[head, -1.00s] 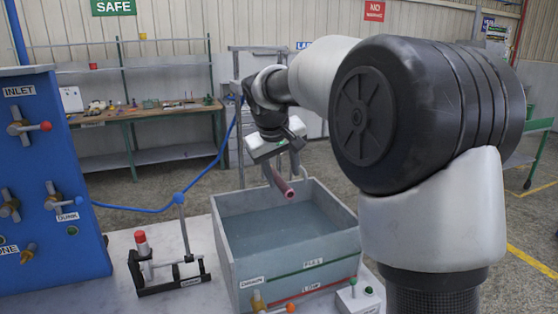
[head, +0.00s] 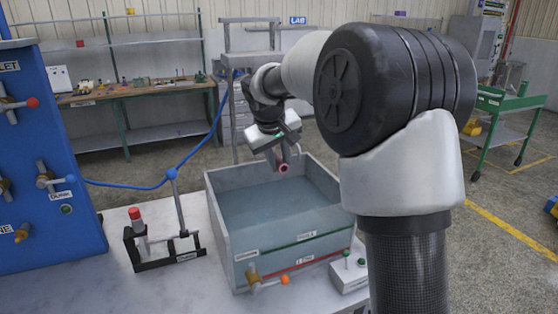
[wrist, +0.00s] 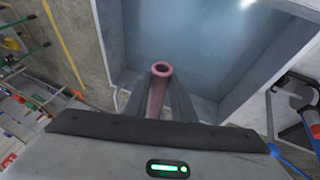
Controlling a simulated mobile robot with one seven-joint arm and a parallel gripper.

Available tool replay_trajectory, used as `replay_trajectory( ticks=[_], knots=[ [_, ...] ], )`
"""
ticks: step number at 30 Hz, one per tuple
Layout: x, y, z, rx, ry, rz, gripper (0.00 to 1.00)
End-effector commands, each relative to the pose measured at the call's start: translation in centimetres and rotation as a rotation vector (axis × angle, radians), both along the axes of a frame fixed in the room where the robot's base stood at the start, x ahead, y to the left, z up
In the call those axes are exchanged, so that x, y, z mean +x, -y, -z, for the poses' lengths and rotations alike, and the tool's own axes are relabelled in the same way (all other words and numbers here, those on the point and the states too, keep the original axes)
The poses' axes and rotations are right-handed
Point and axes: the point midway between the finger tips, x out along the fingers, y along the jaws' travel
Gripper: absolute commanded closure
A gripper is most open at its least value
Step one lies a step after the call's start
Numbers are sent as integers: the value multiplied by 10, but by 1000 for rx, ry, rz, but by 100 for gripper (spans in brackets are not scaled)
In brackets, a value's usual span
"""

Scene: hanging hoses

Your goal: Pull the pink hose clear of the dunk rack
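The pink hose (head: 283,168) is held in my gripper (head: 276,158) near the far wall of the grey water tank. In the wrist view the hose (wrist: 157,95) lies between the two dark fingers of my gripper (wrist: 157,100), its round open end facing outward. The fingers look closed around it. The water lies beyond the hose end in that view. No part of the hose is seen touching a rack.
The water tank (head: 222,205) has a valve with an orange knob (head: 285,280) in front and a button box (head: 350,272) at right. A blue valve panel (head: 40,160) stands at left.

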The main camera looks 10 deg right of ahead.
Motion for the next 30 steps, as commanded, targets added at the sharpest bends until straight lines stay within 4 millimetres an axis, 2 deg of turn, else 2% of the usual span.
replay_trajectory(
  ticks=[30],
  knots=[
    [-9,2,0,0,0,0,100]
  ],
)
